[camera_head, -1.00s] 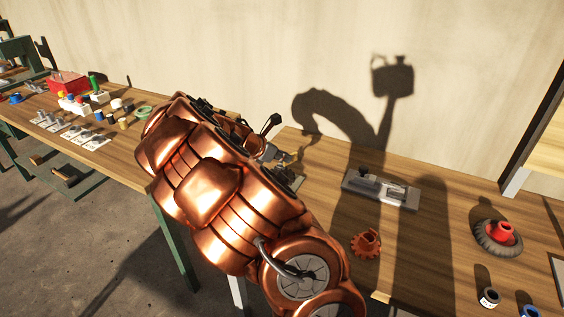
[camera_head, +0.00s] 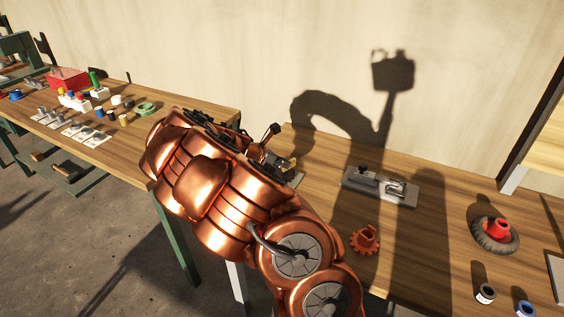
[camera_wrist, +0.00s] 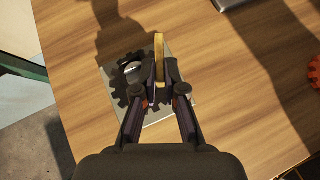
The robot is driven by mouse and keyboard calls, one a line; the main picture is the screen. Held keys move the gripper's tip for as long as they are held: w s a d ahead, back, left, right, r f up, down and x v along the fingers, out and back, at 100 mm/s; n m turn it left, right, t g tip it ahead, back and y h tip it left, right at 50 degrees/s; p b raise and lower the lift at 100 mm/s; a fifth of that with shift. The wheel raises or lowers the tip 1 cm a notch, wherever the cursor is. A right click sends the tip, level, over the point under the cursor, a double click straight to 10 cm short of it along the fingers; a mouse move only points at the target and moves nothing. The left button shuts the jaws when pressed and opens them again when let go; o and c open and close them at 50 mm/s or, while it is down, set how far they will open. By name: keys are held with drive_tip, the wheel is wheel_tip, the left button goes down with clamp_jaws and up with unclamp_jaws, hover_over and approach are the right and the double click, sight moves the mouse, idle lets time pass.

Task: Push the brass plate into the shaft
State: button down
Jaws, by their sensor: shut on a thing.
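In the wrist view my gripper (camera_wrist: 161,85) is shut on the brass plate (camera_wrist: 159,47), a narrow yellow strip seen nearly edge-on that sticks out beyond the fingertips. Below and left of the fingers lies a dark toothed gear shape (camera_wrist: 119,76) with a pale round spot (camera_wrist: 132,68) at its middle, perhaps the shaft. It sits over a grey base plate (camera_wrist: 178,113) on the table. The fingers hide part of it, and I cannot tell whether the brass plate touches the shaft. In the head view my copper arm hides most of the gripper.
The wooden table (camera_head: 440,240) holds a grey fixture (camera_head: 380,187), an orange gear (camera_head: 365,240) and a dark ring with a red part (camera_head: 495,233). Small cylinders (camera_head: 485,293) stand near the front right. A second bench (camera_head: 150,150) with several parts stands left. A wall rises behind.

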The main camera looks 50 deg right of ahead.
drive_tip(key=shift+a+f, duration=0.1)
drive_tip(key=shift+f, duration=0.35)
drive_tip(key=c, duration=1.2)
unclamp_jaws()
drive_tip(key=shift+f, duration=0.15)
drive_tip(key=shift+c, duration=0.2)
drive_tip(key=shift+r, duration=0.4)
drive_tip(key=d+r+b+v, duration=0.1)
drive_tip(key=b+v, duration=0.2)
drive_tip(key=v, duration=0.9)
drive_tip(key=s+a+f+m+y, duration=0.1)
drive_tip(key=s+a+m+y, duration=0.4)
drive_tip(key=s+a, duration=0.9)
drive_tip(key=s+a+f+m+y, duration=0.2)
drive_tip(key=s+a+m+y, duration=0.3)
drive_tip(key=s+a+m, duration=0.6)
drive_tip(key=s+a, duration=0.4)
drive_tip(key=s, duration=0.1)
drive_tip(key=shift+s+m+g, duration=0.3)
drive_tip(key=shift+m+g, duration=0.1)
